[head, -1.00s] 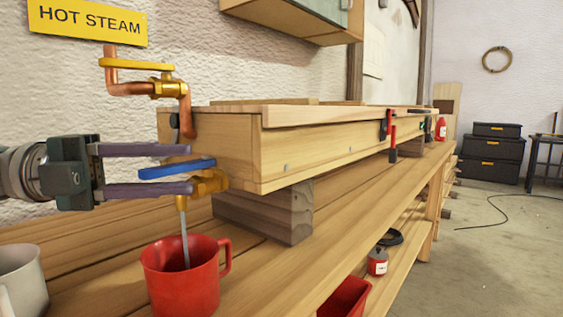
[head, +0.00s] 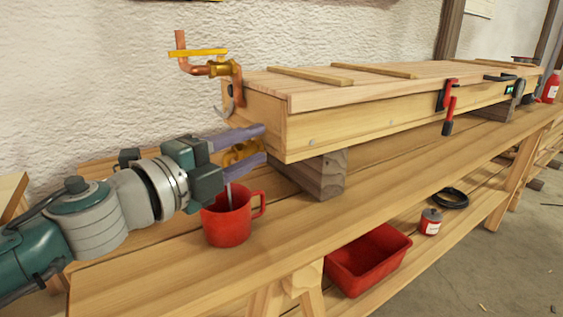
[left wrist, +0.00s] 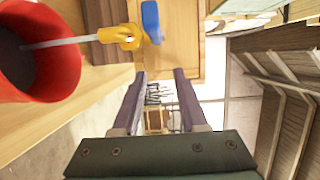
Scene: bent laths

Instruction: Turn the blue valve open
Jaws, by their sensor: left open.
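The valve with the blue lever (left wrist: 151,22) shows in the left wrist view, the lever beside its brass body (left wrist: 124,36). In the head view the brass body (head: 240,153) shows between the fingers, and I cannot make out the blue lever there. A thin spout pipe (left wrist: 65,42) runs from the valve into the red mug (head: 228,228). My left gripper (head: 265,144) is open, its fingers one above the other in the head view. In the left wrist view nothing is between the fingertips (left wrist: 160,73), and the lever is off to one side. My right gripper is not in view.
A yellow-handled valve (head: 198,52) on a copper pipe sits above. The long wooden box (head: 380,125) rests on a block (head: 322,175) on the bench. Clamps (head: 447,105) grip its front. A red bin (head: 368,260) and a can (head: 431,221) are on the lower shelf.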

